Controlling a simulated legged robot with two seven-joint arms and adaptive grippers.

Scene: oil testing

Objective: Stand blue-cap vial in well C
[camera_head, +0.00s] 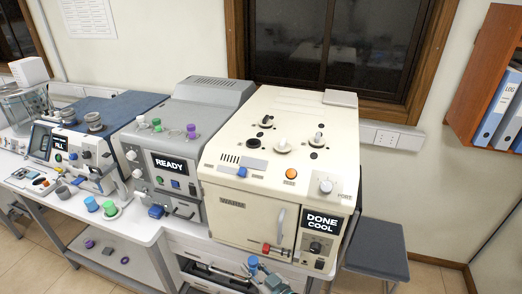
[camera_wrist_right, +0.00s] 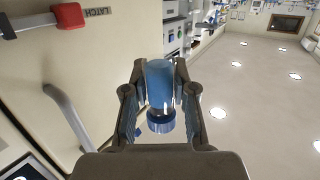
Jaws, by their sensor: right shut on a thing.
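My right gripper (camera_head: 264,272) is low at the bottom of the head view, in front of the cream machine. In the right wrist view the gripper (camera_wrist_right: 160,98) is shut on the blue-cap vial (camera_wrist_right: 159,82). The vial is clear with blue contents, and its blue cap (camera_wrist_right: 161,122) shows between the fingers. The vial is held in the air, clear of the machine. The cream machine (camera_head: 285,108) has several round openings on its top, some with pale pieces standing in them. Lettering by the openings is too small to read, so I cannot tell which is well C. My left gripper is not in view.
The cream machine's front has a red latch handle (camera_wrist_right: 68,16) and a "DONE COOL" display (camera_head: 321,222). A grey "READY" machine (camera_head: 205,110) and a blue "FILL" machine (camera_head: 95,120) stand to its left. A dark stool (camera_head: 376,250) stands at right.

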